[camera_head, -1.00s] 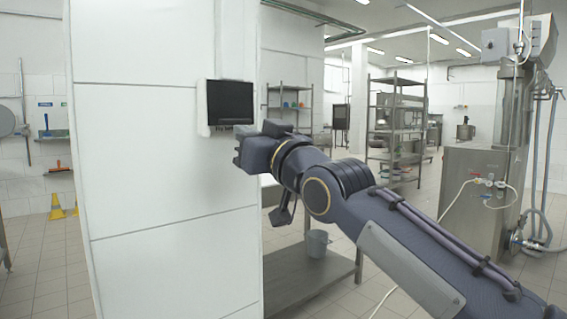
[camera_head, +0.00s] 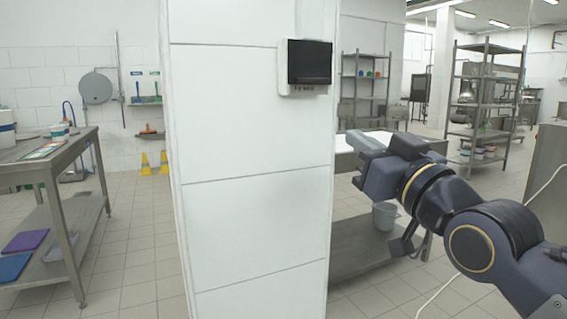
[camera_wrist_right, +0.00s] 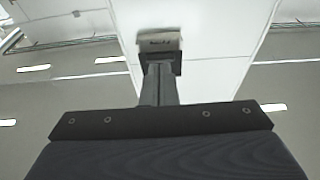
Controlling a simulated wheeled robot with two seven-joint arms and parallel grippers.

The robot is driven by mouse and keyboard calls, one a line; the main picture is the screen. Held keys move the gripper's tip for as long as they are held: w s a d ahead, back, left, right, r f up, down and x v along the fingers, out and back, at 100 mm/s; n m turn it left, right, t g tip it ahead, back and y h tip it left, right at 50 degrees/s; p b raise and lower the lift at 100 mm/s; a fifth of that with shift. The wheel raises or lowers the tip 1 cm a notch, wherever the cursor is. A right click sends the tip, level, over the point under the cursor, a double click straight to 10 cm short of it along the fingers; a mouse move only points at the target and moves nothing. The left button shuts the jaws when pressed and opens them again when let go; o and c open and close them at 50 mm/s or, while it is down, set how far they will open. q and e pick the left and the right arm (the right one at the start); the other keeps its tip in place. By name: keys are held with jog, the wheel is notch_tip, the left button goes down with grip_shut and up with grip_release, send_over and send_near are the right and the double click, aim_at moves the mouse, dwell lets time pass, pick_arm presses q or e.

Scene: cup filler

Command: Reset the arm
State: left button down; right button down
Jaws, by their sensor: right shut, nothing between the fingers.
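My right arm comes in from the lower right in the head view. Its gripper (camera_head: 366,141) is at the arm's left end, in front of a steel table and to the right of the white pillar. In the right wrist view the gripper (camera_wrist_right: 160,68) shows as dark fingers close together, with nothing between them. It points toward a white panel surface with a small box on it. My left gripper is not in view.
A white pillar (camera_head: 250,180) with a dark wall screen (camera_head: 310,62) stands mid-view. A steel table (camera_head: 48,165) with tubs is at left. A steel table (camera_head: 350,245) with a grey bucket (camera_head: 384,215) is behind my arm. Open tiled floor (camera_head: 130,240) lies left of the pillar.

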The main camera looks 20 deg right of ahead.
notch_tip(320, 180, down, 23)
jog(key=s+a+m+g, duration=0.2)
jog(key=s+g, duration=0.1)
jog(key=g, duration=0.5)
jog(key=s+a+f+g+y, duration=0.1)
jog(key=s+a+f+g, duration=0.1)
jog(key=s+f+g, duration=0.5)
jog(key=s+a+f+y, duration=0.1)
jog(key=s+a+f, duration=0.3)
jog(key=f, duration=0.8)
notch_tip(320, 180, up, 34)
jog(key=s+p, duration=0.1)
jog(key=p, duration=3.3)
jog(key=shift+s+d+m+g, duration=0.3)
jog(key=shift+s+d, duration=0.05)
jog(key=shift+d, duration=0.1)
jog(key=shift+r, duration=0.1)
